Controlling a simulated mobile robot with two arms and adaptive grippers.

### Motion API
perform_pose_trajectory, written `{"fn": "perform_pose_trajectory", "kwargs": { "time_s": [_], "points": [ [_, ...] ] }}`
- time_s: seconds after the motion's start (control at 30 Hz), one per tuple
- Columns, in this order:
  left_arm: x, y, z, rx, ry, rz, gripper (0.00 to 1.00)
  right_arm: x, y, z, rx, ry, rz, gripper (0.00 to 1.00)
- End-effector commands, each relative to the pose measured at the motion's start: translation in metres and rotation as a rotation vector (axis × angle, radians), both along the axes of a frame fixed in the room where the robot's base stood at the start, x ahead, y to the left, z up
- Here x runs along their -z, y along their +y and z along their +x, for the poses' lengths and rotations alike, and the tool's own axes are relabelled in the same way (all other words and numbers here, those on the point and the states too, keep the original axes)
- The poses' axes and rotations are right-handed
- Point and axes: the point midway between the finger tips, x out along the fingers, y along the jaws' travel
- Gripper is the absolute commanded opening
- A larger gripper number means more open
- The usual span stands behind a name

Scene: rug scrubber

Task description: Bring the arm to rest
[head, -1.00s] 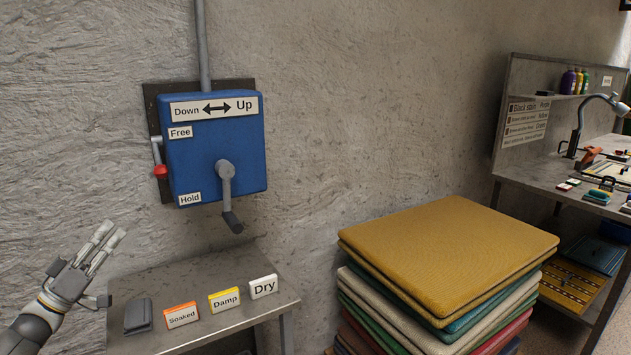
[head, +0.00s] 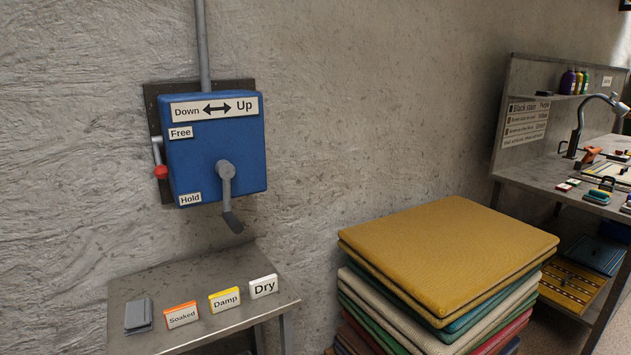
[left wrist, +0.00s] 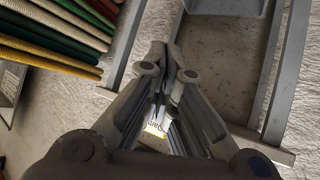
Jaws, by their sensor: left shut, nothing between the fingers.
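My left gripper (left wrist: 167,62) shows in the left wrist view, shut and empty. It is out of the head view, where no part of either arm shows. Part of a white label with a yellow edge (left wrist: 154,128) shows through the gap between its finger links. It looks like the Damp tag (head: 224,299) on the small metal table, and I cannot tell how far it is from the fingers. My right gripper is in neither view.
A small metal table (head: 215,325) holds the Soaked tag (head: 181,315), the Dry tag (head: 263,287) and a grey block (head: 138,316). Above it hangs a blue crank box (head: 215,145). A mat stack (head: 445,250) stands right; mats (left wrist: 55,35) also show in the wrist view.

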Motion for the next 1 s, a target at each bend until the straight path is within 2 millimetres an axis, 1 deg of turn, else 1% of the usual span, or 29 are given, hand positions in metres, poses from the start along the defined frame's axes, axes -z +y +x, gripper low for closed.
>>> {"fn": "perform_pose_trajectory", "kwargs": {
  "time_s": [0.03, 0.1, 0.2, 0.4, 0.67, 0.73, 0.87, 1.0],
  "points": [
    [0.006, -0.003, -0.027, 0.006, 0.069, 0.026, 0.00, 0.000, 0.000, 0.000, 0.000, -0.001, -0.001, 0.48],
    [0.012, -0.004, -0.059, 0.020, 0.160, 0.072, 0.00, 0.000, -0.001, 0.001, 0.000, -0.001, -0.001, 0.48],
    [0.016, -0.003, -0.097, 0.042, 0.267, 0.121, 0.00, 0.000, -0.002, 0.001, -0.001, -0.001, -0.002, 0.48],
    [0.016, -0.001, -0.158, 0.084, 0.431, 0.179, 0.00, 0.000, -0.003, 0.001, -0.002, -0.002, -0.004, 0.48],
    [0.008, 0.004, -0.224, 0.138, 0.606, 0.222, 0.00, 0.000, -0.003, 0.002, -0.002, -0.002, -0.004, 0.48],
    [0.023, 0.003, -0.217, 0.139, 0.608, 0.224, 0.00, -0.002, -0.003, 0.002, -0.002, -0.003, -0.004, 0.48],
    [0.046, 0.002, -0.211, 0.141, 0.617, 0.224, 0.00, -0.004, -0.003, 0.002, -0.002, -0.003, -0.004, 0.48],
    [0.075, 0.001, -0.206, 0.143, 0.630, 0.224, 0.00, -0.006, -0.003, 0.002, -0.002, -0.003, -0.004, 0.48]
  ]
}}
